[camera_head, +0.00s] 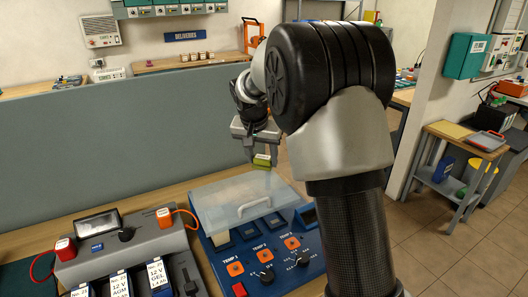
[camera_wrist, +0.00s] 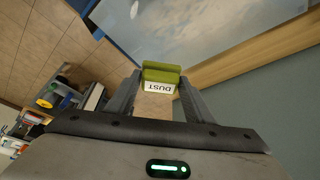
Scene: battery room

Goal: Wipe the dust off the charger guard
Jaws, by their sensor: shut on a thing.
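My gripper (camera_head: 263,150) is shut on a small green duster block (camera_head: 262,161), held above the far edge of the charger guard (camera_head: 235,200). The guard is a clear, hazy lid with a white handle, lying over the blue charger panel (camera_head: 290,262). In the wrist view, the duster (camera_wrist: 160,76) sits between my two fingers (camera_wrist: 160,95) and has a white label reading DUST. The guard (camera_wrist: 200,28) shows beyond it with pale, cloudy patches on its surface. The duster appears apart from the guard, though the gap is hard to judge.
A grey partition (camera_head: 120,140) rises behind the bench. A side table (camera_head: 455,150) stands at right, with open tiled floor beside it.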

